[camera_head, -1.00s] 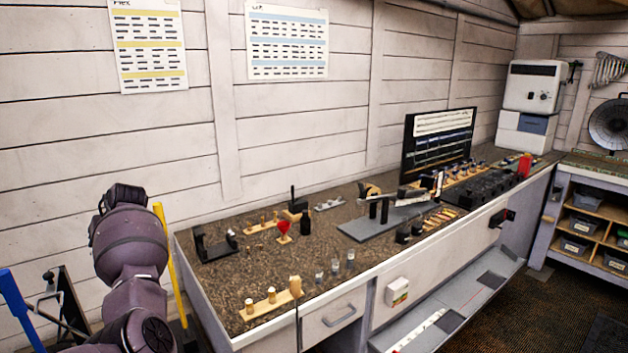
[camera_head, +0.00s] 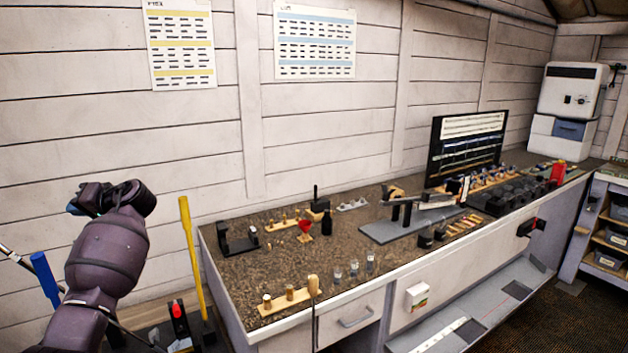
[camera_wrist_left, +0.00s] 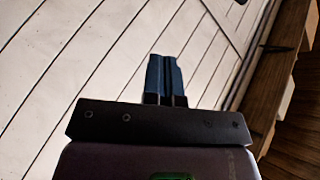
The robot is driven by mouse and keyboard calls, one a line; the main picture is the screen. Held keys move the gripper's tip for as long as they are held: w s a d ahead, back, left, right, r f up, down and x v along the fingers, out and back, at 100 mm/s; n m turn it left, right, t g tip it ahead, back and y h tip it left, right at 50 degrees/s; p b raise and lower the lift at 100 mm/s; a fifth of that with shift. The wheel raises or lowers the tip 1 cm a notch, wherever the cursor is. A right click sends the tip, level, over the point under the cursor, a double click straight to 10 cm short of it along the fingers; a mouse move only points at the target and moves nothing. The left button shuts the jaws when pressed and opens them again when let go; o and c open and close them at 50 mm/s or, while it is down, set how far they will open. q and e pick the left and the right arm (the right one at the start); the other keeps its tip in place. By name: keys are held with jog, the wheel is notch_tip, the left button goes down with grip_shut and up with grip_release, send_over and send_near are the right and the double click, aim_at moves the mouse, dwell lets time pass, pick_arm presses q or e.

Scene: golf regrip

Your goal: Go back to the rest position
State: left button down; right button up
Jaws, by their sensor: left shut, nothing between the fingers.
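My left arm rises at the left of the head view. Its gripper (camera_head: 82,200) is at the top end, in front of the white plank wall and left of the workbench (camera_head: 232,275). It touches nothing that I can see. In the left wrist view the two dark blue fingers (camera_wrist_left: 164,75) lie together, shut and empty, with the plank wall behind them. My right arm and right gripper are not in the head view.
A yellow post (camera_head: 191,255) and a blue post (camera_head: 45,278) stand close to my left arm. The bench holds a grey plate with a stand (camera_head: 385,230), a red funnel (camera_head: 305,225) and a wooden peg block (camera_head: 285,303).

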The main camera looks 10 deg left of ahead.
pick_arm(q)
jog(key=w+d+f+m+t+h, duration=0.5)
jog(key=w+d+m+t, duration=0.3)
jog(key=m+t, duration=0.4)
jog(key=w+d+r+m+t+h, duration=0.1)
jog(key=w+d+r+t+h, duration=0.1)
jog(key=w+d+t+h, duration=0.55)
jog(key=s+d+f+g+h, duration=0.2)
jog(key=s+d+f, duration=0.3)
jog(key=s+f, duration=0.6)
jog(key=s+d+f+g+h, duration=0.1)
jog(key=s+d+f+g, duration=0.45)
jog(key=f, duration=0.95)
jog(key=s+d+f+n+b, duration=0.1)
jog(key=s+d+f, duration=0.2)
jog(key=s, duration=0.7)
jog(key=s+d+f+n+b, duration=0.1)
jog(key=s+d+f+n, duration=0.1)
jog(key=s+f, duration=0.4)
jog(key=s+d+f+n+b, duration=0.1)
jog(key=s+d+f, duration=0.3)
jog(key=s, duration=1)
jog(key=shift+f+n, duration=0.15)
jog(key=shift+n, duration=0.45)
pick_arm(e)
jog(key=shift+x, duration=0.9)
